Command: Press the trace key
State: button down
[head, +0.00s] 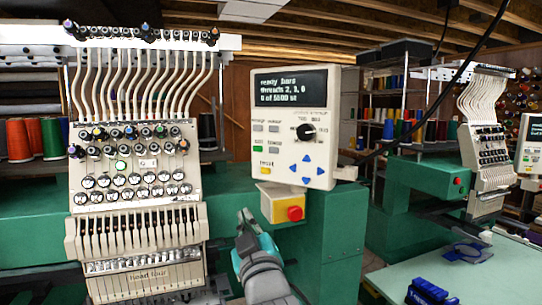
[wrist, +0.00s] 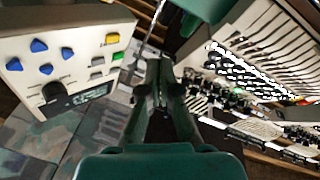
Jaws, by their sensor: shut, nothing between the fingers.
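The control panel (head: 322,150) is a pale box with a dark screen, a black knob, blue arrow keys and small keys at its left. A yellow key (head: 265,169) sits low on its left side; the small label above it may read "trace" but is blurred. In the wrist view the panel appears upside down at left, with the yellow key (wrist: 112,38) near its right edge. My gripper (head: 245,215) is shut and empty, below and left of the panel, apart from it. In the wrist view my gripper (wrist: 159,62) points right of the yellow key.
A yellow box with a red stop button (head: 295,213) hangs just below the panel, right of my gripper. The embroidery head (head: 138,180) with needles and threads stands close at left. A green machine body (head: 325,240) lies behind. A pale table (head: 470,270) is at right.

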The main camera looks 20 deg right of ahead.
aim_at(274, 150)
notch_tip(274, 150, up, 12)
jog(key=shift+a+t+h, duration=0.25)
jog(key=shift+t+h, duration=0.05)
jog(key=shift+h, duration=0.1)
jog(key=shift+w+d, duration=0.1)
jog(key=shift+w, duration=0.1)
jog(key=shift+w+d, duration=1.4)
jog(key=shift+d, duration=0.25)
jog(key=shift+w+d, duration=1.35)
jog(key=shift+d, duration=0.3)
jog(key=shift+w+d, duration=0.25)
jog(key=shift+d, duration=0.05)
jog(key=shift+w+d, duration=0.3)
jog(key=shift+d, duration=0.1)
jog(key=shift+a, duration=0.1)
jog(key=shift+s+a, duration=0.55)
jog(key=shift+a, duration=0.05)
